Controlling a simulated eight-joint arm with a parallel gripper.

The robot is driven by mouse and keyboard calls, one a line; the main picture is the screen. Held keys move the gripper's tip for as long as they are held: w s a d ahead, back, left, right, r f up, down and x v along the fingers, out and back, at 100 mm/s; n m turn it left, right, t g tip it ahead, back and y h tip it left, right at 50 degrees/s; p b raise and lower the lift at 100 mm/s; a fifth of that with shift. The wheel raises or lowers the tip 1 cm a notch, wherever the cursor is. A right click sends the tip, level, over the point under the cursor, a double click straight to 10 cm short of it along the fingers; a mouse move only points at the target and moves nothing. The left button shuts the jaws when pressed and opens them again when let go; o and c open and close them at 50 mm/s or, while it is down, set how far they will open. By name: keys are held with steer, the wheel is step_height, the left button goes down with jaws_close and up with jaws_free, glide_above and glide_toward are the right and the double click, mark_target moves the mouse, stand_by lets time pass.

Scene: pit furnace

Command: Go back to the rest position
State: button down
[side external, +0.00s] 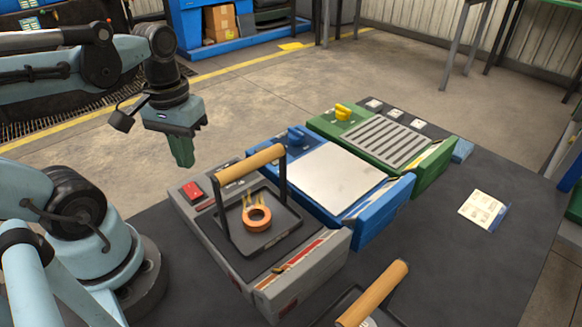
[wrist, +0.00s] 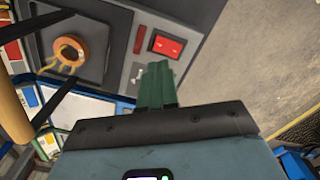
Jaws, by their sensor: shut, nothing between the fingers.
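My gripper (side external: 182,152) points down at the left in the side external view. Its green fingers are together and empty, held in the air to the left of the grey unit (side external: 240,268). In the wrist view my gripper (wrist: 156,75) is also shut, with the grey unit's red switch (wrist: 168,46) beyond the fingertips. On the grey unit sits a dark tray (side external: 282,228) with a wooden handle (side external: 250,163) above it. A copper-coloured ring (side external: 257,218) lies in the tray, and it also shows in the wrist view (wrist: 69,50).
A blue unit (side external: 385,208) with a pale plate and a green unit (side external: 432,170) with a slatted top stand beside the grey one. Another wooden handle (side external: 372,293) is at the front. A printed card (side external: 484,210) lies at right.

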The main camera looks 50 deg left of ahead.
steer(key=w+d+m+t, duration=0.5)
steer(key=w+m+t, duration=0.1)
steer(key=w, duration=0.4)
steer(key=shift+d+r+t, duration=0.3)
steer(key=shift+r+t, duration=0.1)
steer(key=shift+t, duration=0.2)
steer(key=c, duration=1.8)
jaws_free()
